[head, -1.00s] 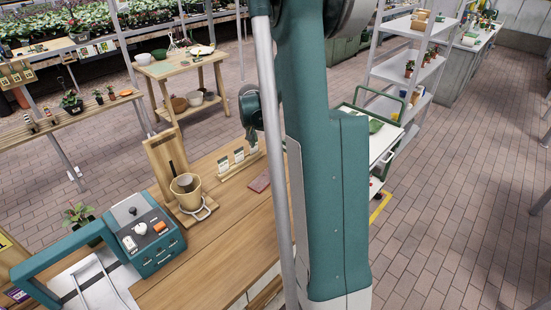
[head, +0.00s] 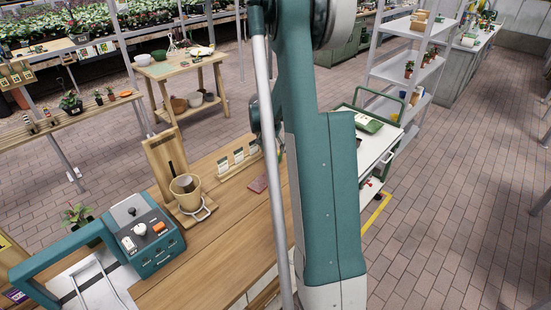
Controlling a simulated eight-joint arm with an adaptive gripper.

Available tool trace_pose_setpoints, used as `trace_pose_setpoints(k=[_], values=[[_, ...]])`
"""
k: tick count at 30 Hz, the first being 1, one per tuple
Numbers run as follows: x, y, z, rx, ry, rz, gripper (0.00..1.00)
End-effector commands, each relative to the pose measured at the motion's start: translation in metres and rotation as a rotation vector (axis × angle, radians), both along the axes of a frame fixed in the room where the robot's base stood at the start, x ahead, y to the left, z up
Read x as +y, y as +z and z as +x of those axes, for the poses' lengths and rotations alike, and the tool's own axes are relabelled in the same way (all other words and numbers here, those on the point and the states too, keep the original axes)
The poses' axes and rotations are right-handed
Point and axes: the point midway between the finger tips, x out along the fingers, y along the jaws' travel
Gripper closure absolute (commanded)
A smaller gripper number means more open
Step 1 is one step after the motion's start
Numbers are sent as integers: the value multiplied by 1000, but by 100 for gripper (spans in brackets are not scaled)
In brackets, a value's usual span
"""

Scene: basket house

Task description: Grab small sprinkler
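I cannot make out a small sprinkler for certain in the head view. My teal arm fills the middle of the picture and hides part of the wooden workbench (head: 215,258) and what lies behind it. My gripper cannot be seen; a teal part of my arm beyond the bench's far edge shows, but no fingertips. On the bench stand a tan pot (head: 186,190) in a wooden stand, a rack of seed packets (head: 238,158) and a dark red flat item (head: 259,183).
A teal machine (head: 146,238) with knobs stands at the bench's left. A white-topped cart (head: 376,152) carrying a green tray (head: 368,123) is right of my arm. A small wooden table (head: 181,66) holds bowls farther back. The brick floor (head: 455,190) at right is largely clear.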

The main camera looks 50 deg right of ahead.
Motion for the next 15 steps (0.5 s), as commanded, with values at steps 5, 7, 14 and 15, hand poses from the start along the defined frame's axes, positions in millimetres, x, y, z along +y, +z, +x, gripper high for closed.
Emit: trace_pose_setpoints(k=[5,7,14,15], values=[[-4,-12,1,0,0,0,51],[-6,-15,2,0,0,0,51],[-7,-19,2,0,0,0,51],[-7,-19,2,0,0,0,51]])
